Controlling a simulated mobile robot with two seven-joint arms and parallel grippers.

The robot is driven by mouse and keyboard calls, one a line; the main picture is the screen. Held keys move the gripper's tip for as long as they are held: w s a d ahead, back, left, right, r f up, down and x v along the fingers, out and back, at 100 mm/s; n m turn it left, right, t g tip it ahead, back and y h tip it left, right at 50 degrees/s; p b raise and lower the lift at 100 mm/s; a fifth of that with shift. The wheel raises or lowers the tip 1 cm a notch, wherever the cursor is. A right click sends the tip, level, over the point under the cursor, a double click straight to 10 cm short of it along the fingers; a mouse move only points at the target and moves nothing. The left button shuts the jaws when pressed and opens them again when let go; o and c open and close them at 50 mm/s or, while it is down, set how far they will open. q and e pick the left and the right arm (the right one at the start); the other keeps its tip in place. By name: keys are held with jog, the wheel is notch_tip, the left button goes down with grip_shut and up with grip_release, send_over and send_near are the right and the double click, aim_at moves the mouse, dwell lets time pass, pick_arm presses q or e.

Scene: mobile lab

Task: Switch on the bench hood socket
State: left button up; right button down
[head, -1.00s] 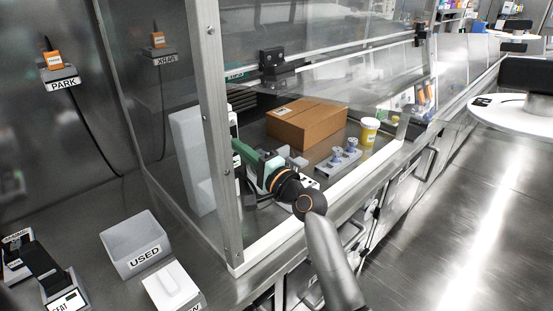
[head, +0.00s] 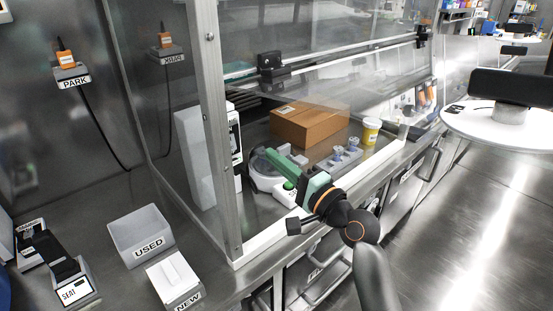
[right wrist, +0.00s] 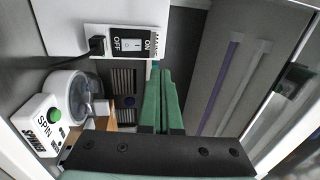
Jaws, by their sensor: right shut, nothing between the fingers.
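The socket (right wrist: 126,43) is a pale panel with OFF and ON labels and a rocker switch (right wrist: 128,45) at the top of the right wrist view. Which side of the rocker is pressed I cannot tell. A black plug (right wrist: 97,45) sits beside it. In the head view its white housing (head: 235,135) is partly hidden by the hood post. My right gripper (head: 268,153) is inside the hood opening, its green fingers shut and empty. In the right wrist view the fingertips (right wrist: 165,72) are below and right of the socket, apart from it. My left gripper is not in view.
A round spinner with a green SPIN button (right wrist: 54,115) stands under the right gripper. A cardboard box (head: 310,123), a vial rack (head: 345,157) and a yellow cup (head: 371,131) stand deeper in the hood. The hood post (head: 215,130) is close on the left.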

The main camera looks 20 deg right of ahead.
dwell(0.4)
jog(key=s+a+f+n+g+h+p, duration=0.1)
jog(key=s+f+n+g+h+p, duration=0.2)
jog(key=f, duration=0.7)
jog(key=s+f+n+g, duration=0.2)
jog(key=s+f+n, duration=0.25)
jog(key=f, duration=0.55)
jog(key=s+a+f+n+g+h+p, duration=0.1)
jog(key=s+f+n+g, duration=0.3)
jog(key=s+f+n, duration=0.4)
jog(key=s+a+f+p, duration=0.1)
jog(key=s+f, duration=0.4)
jog(key=s, duration=0.5)
jog(key=shift+s+f+n, duration=0.15)
jog(key=shift+f+n, duration=0.15)
jog(key=shift+n, duration=0.05)
